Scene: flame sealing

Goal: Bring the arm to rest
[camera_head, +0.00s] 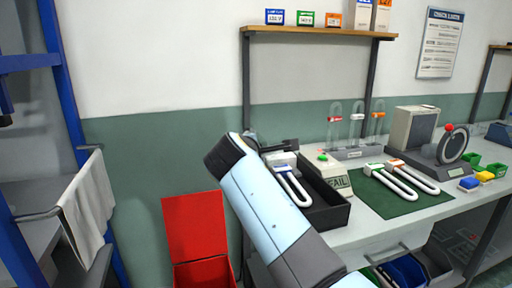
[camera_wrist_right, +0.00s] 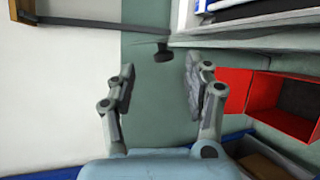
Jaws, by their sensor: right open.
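My right arm reaches in from the bottom of the head view, its wrist in front of the bench's left end. My right gripper (camera_wrist_right: 160,75) is open in the right wrist view, with nothing between its fingers. In the head view the gripper is mostly hidden behind the wrist; a dark part (camera_head: 280,146) beside the wrist may belong to it. My left gripper is not in view.
A red bin (camera_head: 195,225), also in the wrist view (camera_wrist_right: 290,95), stands left of the bench. A shelf (camera_head: 320,31) hangs above.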

